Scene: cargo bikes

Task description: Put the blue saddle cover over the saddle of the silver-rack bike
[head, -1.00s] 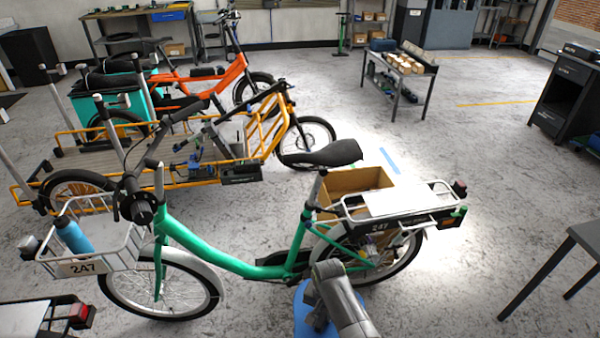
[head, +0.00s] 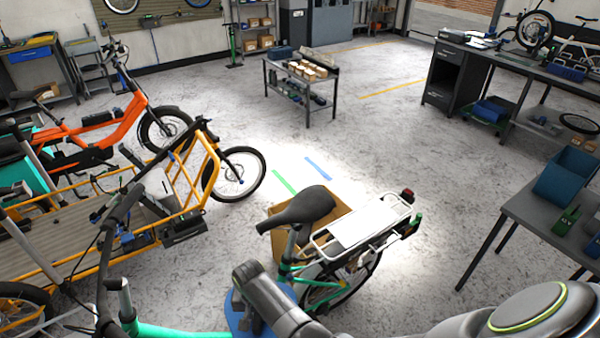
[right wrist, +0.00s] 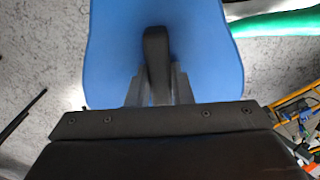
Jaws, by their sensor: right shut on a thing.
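The green bike with a silver rack (head: 362,222) stands in front of me. Its black saddle (head: 303,208) is bare. My right gripper (head: 246,312) is low and nearer to me than the saddle, to its left in the head view. It is shut on the blue saddle cover (head: 236,309), which is mostly hidden behind it there. In the right wrist view the cover (right wrist: 110,55) spreads broad and flat beyond the fingers of my gripper (right wrist: 158,90). The cover is apart from the saddle. My left gripper is not in view.
A cardboard box (head: 262,245) stands behind the bike. A yellow cargo bike (head: 205,170) and an orange bike (head: 120,125) stand at left. A grey table (head: 560,222) with a blue bin (head: 566,175) is at right.

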